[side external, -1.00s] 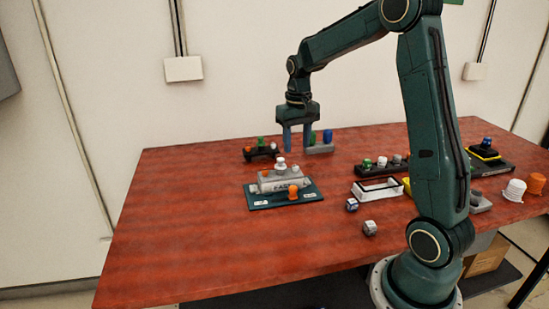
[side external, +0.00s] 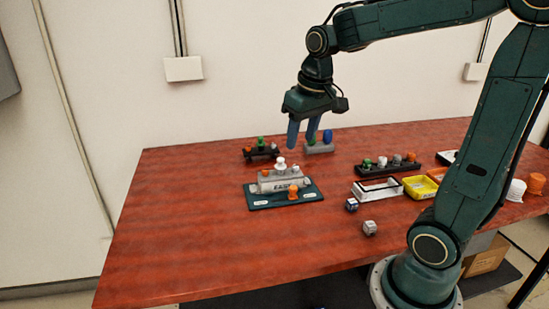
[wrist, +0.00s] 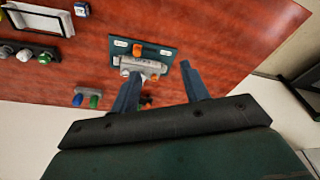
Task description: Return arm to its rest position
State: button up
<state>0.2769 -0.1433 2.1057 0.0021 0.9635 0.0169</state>
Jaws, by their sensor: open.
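My gripper (side external: 302,135) is open and empty, with its two blue fingers pointing down above the back of the table. In the wrist view my gripper (wrist: 160,80) also shows apart fingers with nothing between them. A dark green board (side external: 258,202) lies on the table in front of it. A grey labelled block (side external: 285,184) with white and orange pegs stands on the board, and an orange peg (side external: 293,192) stands at the board's front. The board also shows in the wrist view (wrist: 168,57), beyond the fingertips.
A black rack (side external: 262,153) and a grey rack (side external: 320,149) hold pegs at the back. A long black rack (side external: 388,168), a white-rimmed tray (side external: 378,190), a yellow tray (side external: 420,187) and two dice (side external: 369,228) are at the right. The left of the red table (side external: 180,230) is clear.

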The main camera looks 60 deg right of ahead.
jog(key=s+a+n+t, duration=0.3)
jog(key=s+a, duration=0.5)
jog(key=s, duration=0.4)
jog(key=shift+s+a+r+y, duration=0.25)
jog(key=shift+s+a+y, duration=0.05)
jog(key=shift+s+a, duration=0.1)
